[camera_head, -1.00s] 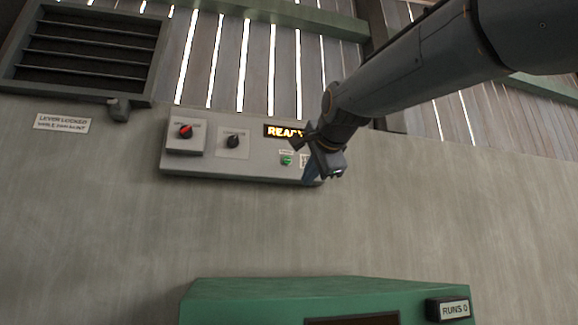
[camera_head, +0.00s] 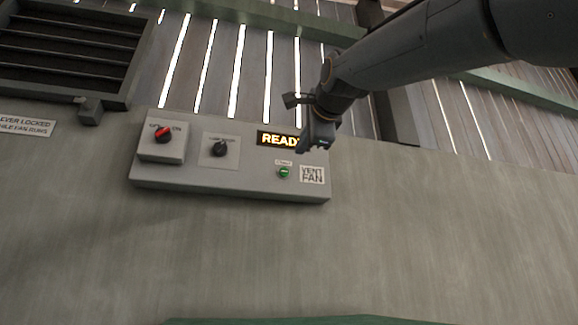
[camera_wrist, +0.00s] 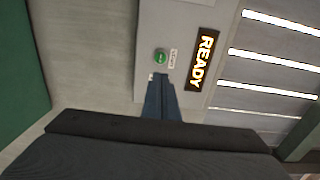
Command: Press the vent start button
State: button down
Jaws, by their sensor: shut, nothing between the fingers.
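The green start button (camera_head: 283,172) is on the grey control panel (camera_head: 230,186), below the lit READY display (camera_head: 277,139) and left of the VENT FAN label (camera_head: 312,175). In the wrist view the green button (camera_wrist: 160,56) shows just beyond the fingertips, with the READY display (camera_wrist: 202,60) to its right. My gripper (camera_head: 304,148) is at the panel's upper right and covers the end of the display. Its blue-grey fingers (camera_wrist: 160,80) are shut and empty. I cannot tell the gap from the fingertips to the button; the button stands uncovered in both views.
A red knob (camera_head: 163,134) and a black knob (camera_head: 219,148) sit on the panel's left half. A louvred vent (camera_head: 62,58) and a lever sign (camera_head: 26,125) are at the left. A green edge (camera_head: 300,321) shows at the bottom. The wall below the panel is clear.

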jog(key=p, duration=0.7)
send_near(285, 172)
jog(key=x, duration=0.5)
jog(key=shift+r, duration=0.15)
jog(key=shift+w+a+p, duration=0.25)
jog(key=shift+w+p, duration=0.2)
jog(key=shift+w, duration=0.2)
